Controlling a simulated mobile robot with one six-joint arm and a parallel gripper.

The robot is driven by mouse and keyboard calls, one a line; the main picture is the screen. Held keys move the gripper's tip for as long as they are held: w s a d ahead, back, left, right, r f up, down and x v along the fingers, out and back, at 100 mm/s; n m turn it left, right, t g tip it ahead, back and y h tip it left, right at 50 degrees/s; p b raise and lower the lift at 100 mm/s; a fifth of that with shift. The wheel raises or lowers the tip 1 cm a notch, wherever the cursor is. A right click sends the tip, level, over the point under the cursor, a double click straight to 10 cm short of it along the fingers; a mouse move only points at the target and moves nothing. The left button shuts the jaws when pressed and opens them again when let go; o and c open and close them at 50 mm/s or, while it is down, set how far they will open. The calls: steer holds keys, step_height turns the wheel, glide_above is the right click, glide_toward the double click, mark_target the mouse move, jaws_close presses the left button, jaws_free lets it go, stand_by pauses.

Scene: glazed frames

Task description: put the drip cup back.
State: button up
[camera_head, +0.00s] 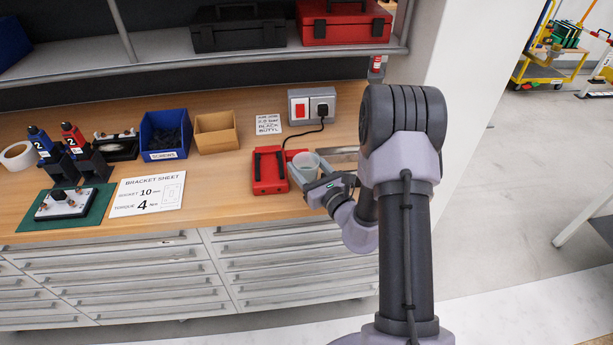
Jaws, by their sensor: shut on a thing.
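The drip cup (306,161) is a small pale round cup with its open top facing up. It is near the front edge of the workbench, just right of a red device (269,170). My gripper (319,183) comes in from the right and is shut on the cup. The fingertips and the cup's lower part are hard to make out at this size. A grey-blue tray or stand (297,178) shows beneath and beside the cup; I cannot tell whether the cup touches it.
A grey socket box (312,106) with a black cord stands behind. A cardboard bin (215,132), a blue screw bin (166,134) and a bracket sheet (147,194) lie left. A shelf with a red toolbox (344,21) hangs above. Bare wood lies left of the red device.

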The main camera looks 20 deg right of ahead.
mark_target(306, 175)
steer(key=shift+f+b, duration=1)
steer(key=shift+f, duration=0.9)
steer(key=o, duration=1.2)
steer(key=shift+o, duration=0.2)
